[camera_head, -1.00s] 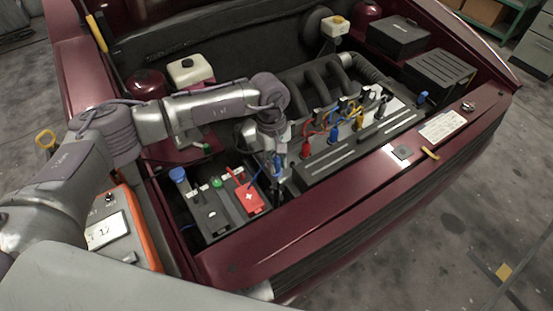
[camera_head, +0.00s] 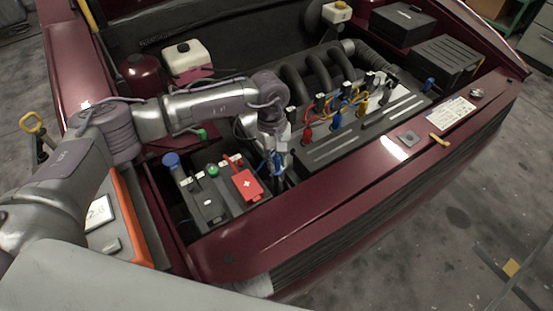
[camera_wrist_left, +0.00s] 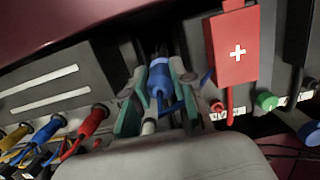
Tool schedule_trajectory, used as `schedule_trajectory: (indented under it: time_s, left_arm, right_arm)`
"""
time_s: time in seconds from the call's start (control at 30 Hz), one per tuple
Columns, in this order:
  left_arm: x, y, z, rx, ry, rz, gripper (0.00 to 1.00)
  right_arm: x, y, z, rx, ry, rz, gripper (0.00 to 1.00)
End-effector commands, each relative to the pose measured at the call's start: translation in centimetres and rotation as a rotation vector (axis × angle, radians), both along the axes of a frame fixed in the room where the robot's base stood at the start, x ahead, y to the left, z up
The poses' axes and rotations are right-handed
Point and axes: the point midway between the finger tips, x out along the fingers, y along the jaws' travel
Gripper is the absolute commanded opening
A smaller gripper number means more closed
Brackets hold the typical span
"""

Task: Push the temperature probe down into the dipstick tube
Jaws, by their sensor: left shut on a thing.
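The temperature probe has a blue body (camera_wrist_left: 160,78) with a blue cable beside it in the left wrist view. My left gripper (camera_wrist_left: 157,108) is shut on it, with one green-edged finger on each side. In the head view the gripper (camera_head: 278,168) points down into the gap between the battery and the engine cover, and a bit of blue shows at the fingers. A pale rounded end (camera_wrist_left: 149,127) shows between the fingers; I cannot tell if it is part of the probe or the tube. I cannot make out the dipstick tube for certain. My right gripper is not in view.
The battery (camera_head: 205,205) with a red cover (camera_head: 246,185) stands close left of the gripper. The engine cover (camera_head: 350,140) with coloured ignition plugs and leads is close right. The maroon front panel (camera_head: 330,180) runs along the front. An orange-edged tester (camera_head: 133,220) stands left.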

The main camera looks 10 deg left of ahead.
Motion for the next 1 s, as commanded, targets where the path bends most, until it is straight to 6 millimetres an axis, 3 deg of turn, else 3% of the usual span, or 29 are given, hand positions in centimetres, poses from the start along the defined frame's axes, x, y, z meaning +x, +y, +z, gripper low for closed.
schedule_trajectory:
  time_s: [0.23,0.27,0.4,0.77,1.0]
  left_arm:
    - [0.0,0.0,0.0,0.000,0.000,0.000,0.00]
    - [0.0,0.0,0.0,0.000,0.000,0.000,0.29]
    - [0.0,0.0,0.0,0.000,0.000,0.000,0.52]
    - [0.1,0.0,0.3,0.000,0.000,0.000,0.53]
    - [0.6,0.4,4.0,-0.001,-0.004,0.000,0.53]
  right_arm:
    - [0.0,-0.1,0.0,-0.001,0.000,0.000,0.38]
    - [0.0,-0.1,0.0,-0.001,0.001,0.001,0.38]
    - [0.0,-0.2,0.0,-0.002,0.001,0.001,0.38]
    - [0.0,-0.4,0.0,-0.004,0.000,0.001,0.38]
    - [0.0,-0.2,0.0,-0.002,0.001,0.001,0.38]
